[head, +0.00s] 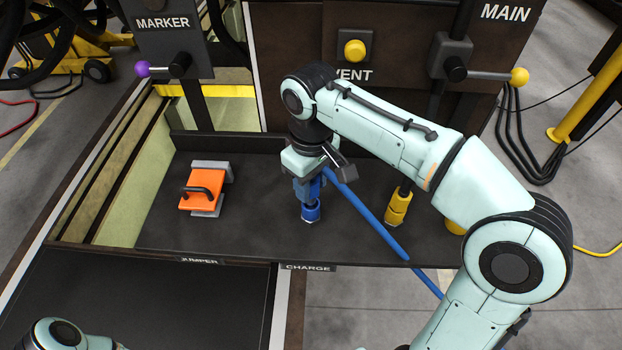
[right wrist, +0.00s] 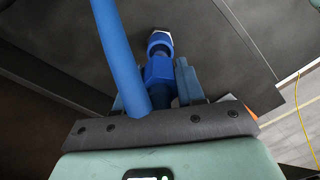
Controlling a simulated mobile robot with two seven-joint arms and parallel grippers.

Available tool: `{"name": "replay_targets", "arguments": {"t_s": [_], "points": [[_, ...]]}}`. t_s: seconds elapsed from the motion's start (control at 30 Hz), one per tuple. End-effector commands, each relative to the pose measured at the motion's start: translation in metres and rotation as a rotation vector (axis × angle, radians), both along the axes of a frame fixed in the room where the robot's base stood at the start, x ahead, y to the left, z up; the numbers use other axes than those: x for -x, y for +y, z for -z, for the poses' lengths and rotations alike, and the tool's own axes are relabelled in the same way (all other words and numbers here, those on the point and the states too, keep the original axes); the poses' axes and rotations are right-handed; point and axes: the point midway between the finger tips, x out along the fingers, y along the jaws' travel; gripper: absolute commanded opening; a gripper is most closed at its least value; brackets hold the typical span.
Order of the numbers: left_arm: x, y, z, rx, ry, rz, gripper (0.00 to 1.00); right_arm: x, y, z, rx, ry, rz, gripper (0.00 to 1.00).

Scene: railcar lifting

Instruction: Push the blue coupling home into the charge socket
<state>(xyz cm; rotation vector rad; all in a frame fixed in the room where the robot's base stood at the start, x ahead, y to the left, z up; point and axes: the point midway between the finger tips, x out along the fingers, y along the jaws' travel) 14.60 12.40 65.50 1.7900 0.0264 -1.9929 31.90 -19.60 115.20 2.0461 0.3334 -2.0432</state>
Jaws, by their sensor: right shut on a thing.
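My right gripper (head: 308,185) points down at the tray and is shut on the blue coupling (right wrist: 158,76). In the right wrist view the coupling sits between the two fingers, with a blue hose (right wrist: 121,55) running back from it past the gripper. The blue charge socket (head: 310,214) stands on the dark tray floor just below the coupling, above the CHARGE label. In the right wrist view the socket (right wrist: 159,36) is in line beyond the coupling's front end. How deep the coupling sits is hard to tell. My left gripper is out of view.
An orange jumper block with a black handle (head: 202,190) lies at the tray's left. Yellow fittings (head: 398,208) stand right of the hose. The MARKER lever (head: 143,69), yellow vent button (head: 355,50) and MAIN lever (head: 519,77) are behind. The tray's middle left is clear.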

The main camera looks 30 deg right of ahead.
Motion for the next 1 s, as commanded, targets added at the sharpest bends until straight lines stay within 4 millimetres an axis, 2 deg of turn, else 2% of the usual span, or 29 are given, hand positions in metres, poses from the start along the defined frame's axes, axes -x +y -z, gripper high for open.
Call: {"name": "replay_targets", "arguments": {"t_s": [1.0], "points": [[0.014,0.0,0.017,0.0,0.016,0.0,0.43,0.0,0.0,0.026,0.0,0.0,0.0,0.0]]}}
